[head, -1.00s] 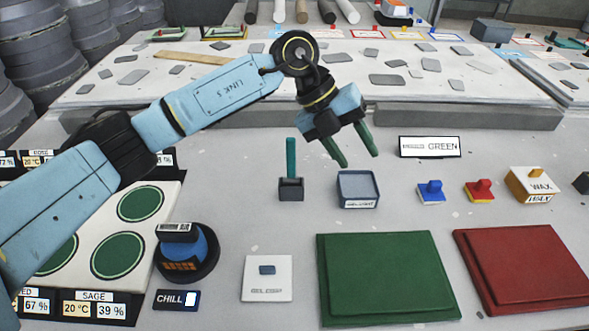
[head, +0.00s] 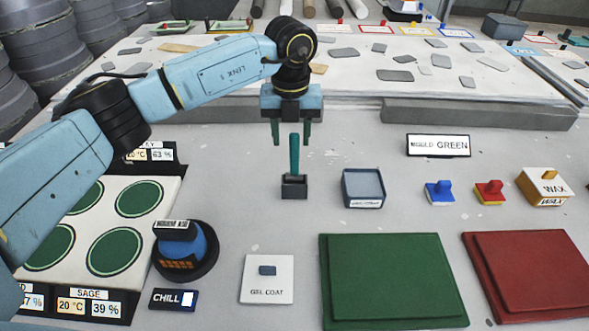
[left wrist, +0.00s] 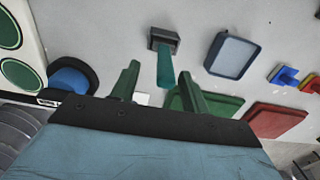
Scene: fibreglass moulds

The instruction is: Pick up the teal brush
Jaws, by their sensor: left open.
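The teal brush (head: 294,153) stands upright, handle up, in a small dark holder (head: 294,187) on the grey table. In the left wrist view the brush (left wrist: 164,68) shows with its handle pointing toward the gap between my fingers, and the holder (left wrist: 163,40) lies beyond. My left gripper (head: 291,143) is open, fingers pointing down, one on each side of the top of the handle in the head view. The fingers also show in the left wrist view (left wrist: 157,80); contact with the handle is not visible. My right gripper is not in view.
A blue-grey tray (head: 364,173) stands right of the holder. Blue (head: 439,193) and red (head: 489,193) knobbed blocks and a wax box (head: 544,188) are farther right. A green mould (head: 393,275) and gel coat plate (head: 267,291) lie nearer. A round blue device (head: 187,252) stands left.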

